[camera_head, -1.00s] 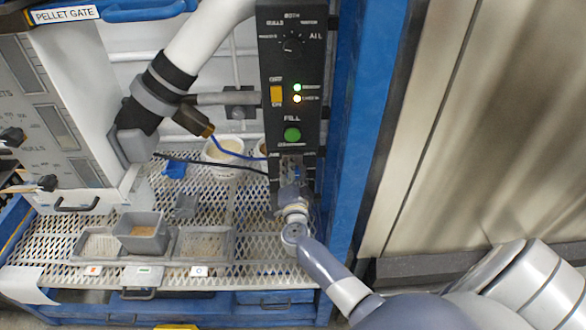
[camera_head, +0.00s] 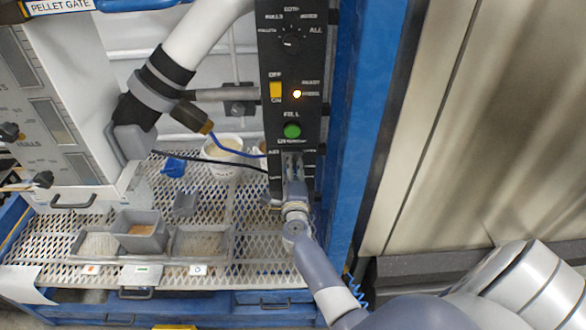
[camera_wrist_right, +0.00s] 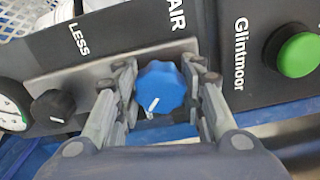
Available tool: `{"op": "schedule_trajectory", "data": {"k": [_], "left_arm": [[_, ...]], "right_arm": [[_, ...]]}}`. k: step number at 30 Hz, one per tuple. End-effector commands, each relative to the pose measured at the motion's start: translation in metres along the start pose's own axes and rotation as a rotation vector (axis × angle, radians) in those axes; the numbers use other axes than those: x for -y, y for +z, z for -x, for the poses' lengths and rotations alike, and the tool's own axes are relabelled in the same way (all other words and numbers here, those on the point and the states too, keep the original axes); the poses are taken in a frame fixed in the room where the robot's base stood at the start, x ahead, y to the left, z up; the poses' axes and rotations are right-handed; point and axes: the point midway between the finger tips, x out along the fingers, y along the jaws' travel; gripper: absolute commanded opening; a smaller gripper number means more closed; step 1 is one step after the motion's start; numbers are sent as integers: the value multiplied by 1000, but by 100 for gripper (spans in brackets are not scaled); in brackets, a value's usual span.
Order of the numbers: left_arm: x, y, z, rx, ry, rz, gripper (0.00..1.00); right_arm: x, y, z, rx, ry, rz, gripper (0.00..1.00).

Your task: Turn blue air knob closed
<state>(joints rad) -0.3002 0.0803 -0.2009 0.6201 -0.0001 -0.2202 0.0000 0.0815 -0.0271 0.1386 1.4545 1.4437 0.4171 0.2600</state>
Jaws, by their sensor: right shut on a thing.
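The blue air knob (camera_wrist_right: 160,86) sits below the word AIR in the right wrist view. Its white mark points down and slightly left in that view. My right gripper (camera_wrist_right: 158,92) is shut on the knob, with a grey finger at each side. In the head view my right gripper (camera_head: 293,170) is at the lower end of the black control panel (camera_head: 270,60) and hides the knob there. My left gripper is not in view.
Beside the blue knob are a small black knob (camera_wrist_right: 53,106) marked LESS and a gauge (camera_wrist_right: 12,105). A green button (camera_wrist_right: 299,55) is on the other side. A mesh shelf (camera_head: 245,215) with grey bins lies below. A blue post (camera_head: 350,130) stands right of the panel.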

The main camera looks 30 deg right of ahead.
Motion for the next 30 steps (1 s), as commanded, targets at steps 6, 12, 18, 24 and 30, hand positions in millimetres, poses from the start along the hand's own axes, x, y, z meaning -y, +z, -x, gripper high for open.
{"op": "schedule_trajectory", "data": {"k": [6, 12, 18, 24, 30], "left_arm": [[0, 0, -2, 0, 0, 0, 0], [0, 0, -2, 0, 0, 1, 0], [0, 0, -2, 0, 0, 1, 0], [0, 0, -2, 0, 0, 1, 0], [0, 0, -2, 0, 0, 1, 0]], "right_arm": [[-3, 0, 1, 1, 5, -43, 12], [-3, 0, 1, 1, 5, -51, 12], [-2, 0, 1, 1, 5, -51, 12], [-2, 0, 1, 0, 4, -50, 58], [-1, 0, 0, 0, 2, -49, 58]]}}
